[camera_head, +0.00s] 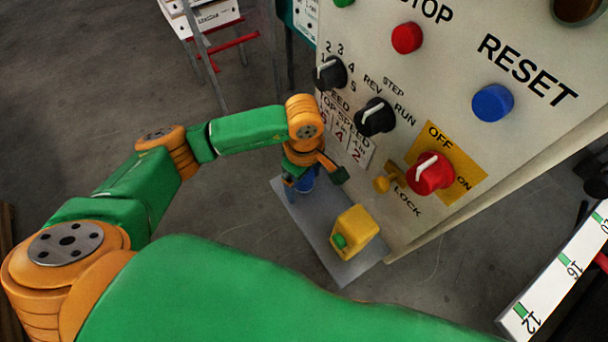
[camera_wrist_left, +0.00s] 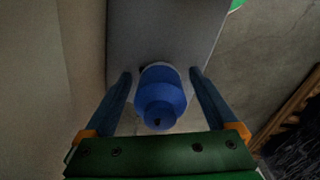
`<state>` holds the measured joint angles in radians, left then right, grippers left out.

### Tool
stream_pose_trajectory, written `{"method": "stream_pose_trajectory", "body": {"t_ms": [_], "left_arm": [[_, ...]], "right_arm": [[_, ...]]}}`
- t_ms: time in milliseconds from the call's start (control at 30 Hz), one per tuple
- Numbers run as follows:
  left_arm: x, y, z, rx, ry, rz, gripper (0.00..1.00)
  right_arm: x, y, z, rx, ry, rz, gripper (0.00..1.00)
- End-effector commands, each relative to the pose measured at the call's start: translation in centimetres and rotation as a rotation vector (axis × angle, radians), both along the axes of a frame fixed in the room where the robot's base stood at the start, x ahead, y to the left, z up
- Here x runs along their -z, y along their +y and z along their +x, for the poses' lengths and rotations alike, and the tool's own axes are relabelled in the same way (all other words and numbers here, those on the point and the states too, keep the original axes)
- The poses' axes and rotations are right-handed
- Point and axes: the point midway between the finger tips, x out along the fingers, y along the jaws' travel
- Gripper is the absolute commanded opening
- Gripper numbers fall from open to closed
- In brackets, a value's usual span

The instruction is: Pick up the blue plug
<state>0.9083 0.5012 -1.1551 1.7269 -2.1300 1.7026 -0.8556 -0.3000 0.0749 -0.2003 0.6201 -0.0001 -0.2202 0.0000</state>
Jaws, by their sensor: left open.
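The blue plug (camera_wrist_left: 160,98) stands on a grey shelf (camera_wrist_left: 165,25) and is seen from above in the left wrist view. In the head view only a small part of the plug (camera_head: 306,183) shows below my left wrist. My left gripper (camera_wrist_left: 161,75) is open, with one blue finger on each side of the plug. Narrow gaps seem to show between the fingers and the plug, so contact cannot be told. In the head view my left gripper (camera_head: 305,178) is over the far end of the shelf, partly hidden by its own wrist. My right gripper is out of view.
A yellow box with a green button (camera_head: 354,229) stands on the shelf's near part. A large control panel (camera_head: 440,90) with knobs and buttons rises beside the shelf, close to my left gripper. A yellow lock piece (camera_head: 382,183) sticks out from it. Open floor lies left.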

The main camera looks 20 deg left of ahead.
Motion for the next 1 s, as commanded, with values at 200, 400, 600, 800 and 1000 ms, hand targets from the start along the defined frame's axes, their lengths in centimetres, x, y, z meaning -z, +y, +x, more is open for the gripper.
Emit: {"method": "stream_pose_trajectory", "body": {"t_ms": [200,400,600,800,1000], "left_arm": [[0.0,0.0,0.0,-0.001,0.0,0.0,0.43],[-0.1,0.0,0.0,-0.001,0.0,0.0,0.0],[-0.2,0.0,0.0,-0.001,0.0,0.0,0.0],[-3.2,0.0,0.1,-0.001,-0.003,-0.001,0.0],[-9.3,0.4,-3.7,0.004,0.0,-0.001,0.0]], "right_arm": [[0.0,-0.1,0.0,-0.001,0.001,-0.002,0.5],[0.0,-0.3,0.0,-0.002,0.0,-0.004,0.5],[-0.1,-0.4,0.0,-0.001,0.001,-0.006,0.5],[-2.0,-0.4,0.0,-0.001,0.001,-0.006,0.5],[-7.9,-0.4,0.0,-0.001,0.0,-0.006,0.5]]}}
